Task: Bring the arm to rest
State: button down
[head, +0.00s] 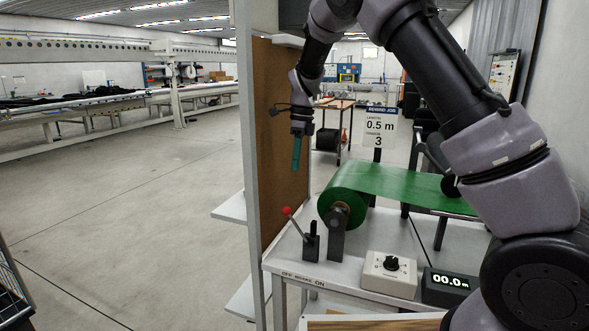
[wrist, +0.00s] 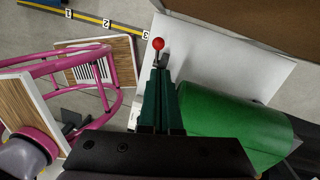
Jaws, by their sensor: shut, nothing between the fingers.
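My arm arches down from the top of the head view, and my gripper (head: 297,153) hangs with its teal fingers pointing down, in front of the brown board (head: 280,120). The fingers are together and empty. In the wrist view my gripper (wrist: 163,82) points toward the red-knobbed lever (wrist: 158,46), which lies beyond the fingertips. In the head view the lever (head: 311,240) stands on the bench below my gripper, apart from it.
A green roll (head: 345,195) lies on the bench right of the lever, with a dial box (head: 389,273) and a display reading 00.0 m (head: 449,287). A sign (head: 379,128) reads 0.5 m and 3. Open floor (head: 130,190) lies left.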

jog(key=s+d+r+n+t+y, duration=0.1)
jog(key=s+d+r+n+t, duration=0.15)
jog(key=s+d+r, duration=0.4)
jog(key=s+d+r+n+t+y, duration=0.1)
jog(key=s+d+r+n+y, duration=0.2)
jog(key=d+r, duration=0.7)
jog(key=s+d+r+n+t+h, duration=0.1)
jog(key=s+d+n, duration=0.3)
jog(key=s, duration=0.5)
jog(key=s+d+r+n+t+h, duration=0.1)
jog(key=s+d+n+t, duration=0.3)
jog(key=s, duration=0.5)
jog(key=shift+d+r+n+h, duration=0.25)
jog(key=shift+d+n+h, duration=0.45)
jog(key=shift+n, duration=0.55)
jog(key=shift+w, duration=0.1)
